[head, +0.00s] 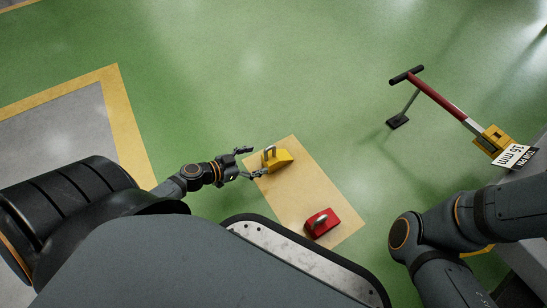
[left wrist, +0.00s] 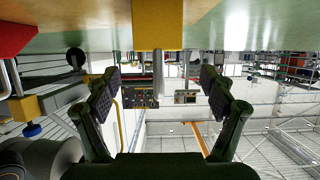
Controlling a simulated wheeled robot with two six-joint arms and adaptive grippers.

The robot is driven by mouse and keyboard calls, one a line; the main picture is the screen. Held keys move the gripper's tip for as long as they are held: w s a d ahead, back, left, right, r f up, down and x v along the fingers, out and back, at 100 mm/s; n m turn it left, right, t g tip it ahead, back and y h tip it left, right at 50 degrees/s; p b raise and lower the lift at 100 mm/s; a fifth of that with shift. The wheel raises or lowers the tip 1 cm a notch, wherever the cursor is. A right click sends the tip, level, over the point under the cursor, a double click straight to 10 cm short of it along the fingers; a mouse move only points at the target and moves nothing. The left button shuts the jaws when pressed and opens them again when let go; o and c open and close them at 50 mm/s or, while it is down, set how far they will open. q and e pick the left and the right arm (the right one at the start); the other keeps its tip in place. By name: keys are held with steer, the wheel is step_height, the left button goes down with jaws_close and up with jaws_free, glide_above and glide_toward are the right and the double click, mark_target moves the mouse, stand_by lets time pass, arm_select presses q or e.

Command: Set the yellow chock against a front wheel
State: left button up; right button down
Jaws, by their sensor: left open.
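The yellow chock (head: 281,159), a wedge with a grey loop handle on top, sits on a tan mat (head: 298,190) on the green floor. My left gripper (head: 250,163) is open and empty, just left of the chock, with its fingers pointing toward it. In the left wrist view, a yellow block that looks like the chock (left wrist: 157,22) is at the top centre, beyond and between the open fingers (left wrist: 158,82). I cannot tell whether a finger touches it. My right arm shows at the right, but its gripper is out of view. No wheel can be made out.
A red chock (head: 321,222) sits on the near end of the mat. A red-handled bar (head: 437,98) with a black crossbar stands at the right, by a yellow block and a "15 mm" sign (head: 515,155). A yellow-bordered grey area (head: 60,140) lies left. The floor beyond the mat is clear.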

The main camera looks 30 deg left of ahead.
mark_target(264, 158)
arm_select(q)
steer(key=x, duration=0.3)
steer(key=shift+w+d+f, duration=0.1)
steer(key=shift+w+f, duration=0.05)
steer(key=b+x, duration=0.2)
steer(key=x, duration=0.2)
steer(key=shift+d+f, duration=0.15)
steer(key=shift+f, duration=0.05)
steer(key=shift+w+d+f, duration=0.1)
steer(key=shift+w+d, duration=0.15)
steer(key=shift+w, duration=0.15)
steer(key=c, duration=1.6)
